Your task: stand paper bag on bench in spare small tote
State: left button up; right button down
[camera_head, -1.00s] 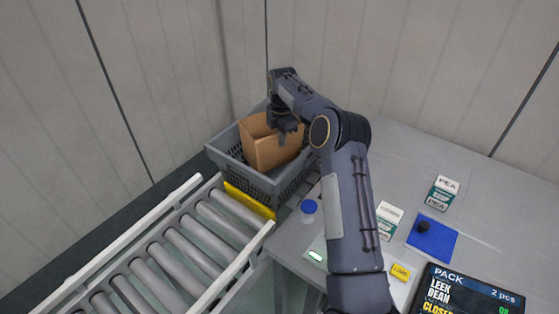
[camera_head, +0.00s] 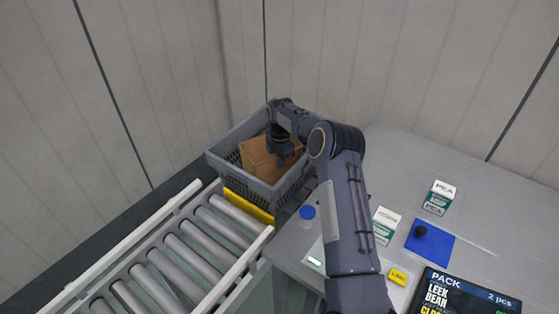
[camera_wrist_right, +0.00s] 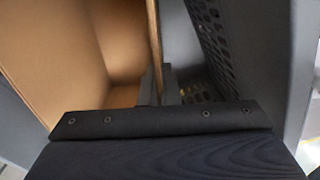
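The brown paper bag (camera_head: 260,162) is inside the grey mesh-walled tote (camera_head: 287,188) at the end of the roller conveyor, with its upper part visible. My right gripper (camera_head: 283,157) reaches down into the tote at the bag's right side. In the right wrist view, the fingers (camera_wrist_right: 160,84) are closed on one wall of the open bag (camera_wrist_right: 60,60), with the perforated tote wall (camera_wrist_right: 206,40) beside it. The bag's base is hidden, so I cannot tell whether it touches the tote floor. My left gripper is out of view.
The roller conveyor (camera_head: 180,255) with a yellow end strip (camera_head: 248,206) lies in front of the tote. On the grey bench (camera_head: 400,160) are a blue-capped item (camera_head: 307,213), two PEA cartons (camera_head: 438,197), a blue mat (camera_head: 430,242), a yellow label (camera_head: 398,276) and a PACK screen (camera_head: 465,296).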

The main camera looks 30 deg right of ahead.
jog(key=shift+f, duration=0.4)
jog(key=c, duration=2.1)
grip_release()
jog(key=o, duration=0.4)
